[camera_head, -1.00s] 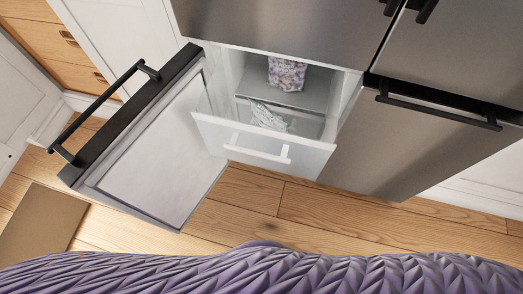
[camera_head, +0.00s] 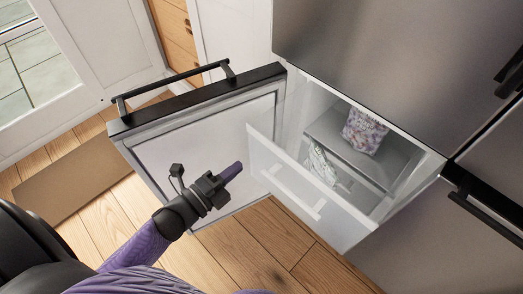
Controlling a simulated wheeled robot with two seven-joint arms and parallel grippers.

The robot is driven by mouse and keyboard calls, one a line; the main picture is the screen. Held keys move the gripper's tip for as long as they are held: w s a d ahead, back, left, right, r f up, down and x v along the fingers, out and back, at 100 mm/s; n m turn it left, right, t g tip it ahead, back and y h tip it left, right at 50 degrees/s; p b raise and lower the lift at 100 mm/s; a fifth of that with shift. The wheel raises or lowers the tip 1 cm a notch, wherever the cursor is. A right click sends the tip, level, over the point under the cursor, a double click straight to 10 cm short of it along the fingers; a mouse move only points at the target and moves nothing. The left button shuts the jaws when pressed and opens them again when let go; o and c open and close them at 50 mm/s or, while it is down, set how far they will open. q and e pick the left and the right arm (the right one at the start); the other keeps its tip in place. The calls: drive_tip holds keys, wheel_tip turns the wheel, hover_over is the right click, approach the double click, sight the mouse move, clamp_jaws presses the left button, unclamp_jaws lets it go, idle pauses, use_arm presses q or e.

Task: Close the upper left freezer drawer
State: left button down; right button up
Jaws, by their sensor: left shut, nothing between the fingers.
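The freezer drawer (camera_head: 290,187) is pulled out of the lower left compartment, with a pale translucent front and a white bar handle (camera_head: 292,194). A purple-and-white bag (camera_head: 364,131) lies on the shelf inside, and a clear bag (camera_head: 322,163) shows behind the drawer front. The open freezer door (camera_head: 200,135) stands to the left of the drawer, with a black top edge and bar handle. My left gripper (camera_head: 236,170) is shut and empty, in front of the door panel and just left of the drawer front, apart from it. My right gripper is not in view.
A closed steel door (camera_head: 430,240) with a black handle stands to the right of the drawer. Steel upper doors (camera_head: 390,50) are above. A brown mat (camera_head: 70,180) lies on the wood floor at left. Floor below the drawer (camera_head: 265,250) is clear.

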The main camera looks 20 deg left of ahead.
sight(267, 143)
use_arm(q)
drive_tip(key=b+x, duration=0.1)
drive_tip(key=x, duration=0.5)
drive_tip(key=shift+w+d+f+b, duration=0.1)
drive_tip(key=shift+w+f+b, duration=0.05)
drive_tip(key=shift+w+b, duration=0.25)
drive_tip(key=shift+w+d, duration=0.2)
drive_tip(key=shift+w, duration=0.35)
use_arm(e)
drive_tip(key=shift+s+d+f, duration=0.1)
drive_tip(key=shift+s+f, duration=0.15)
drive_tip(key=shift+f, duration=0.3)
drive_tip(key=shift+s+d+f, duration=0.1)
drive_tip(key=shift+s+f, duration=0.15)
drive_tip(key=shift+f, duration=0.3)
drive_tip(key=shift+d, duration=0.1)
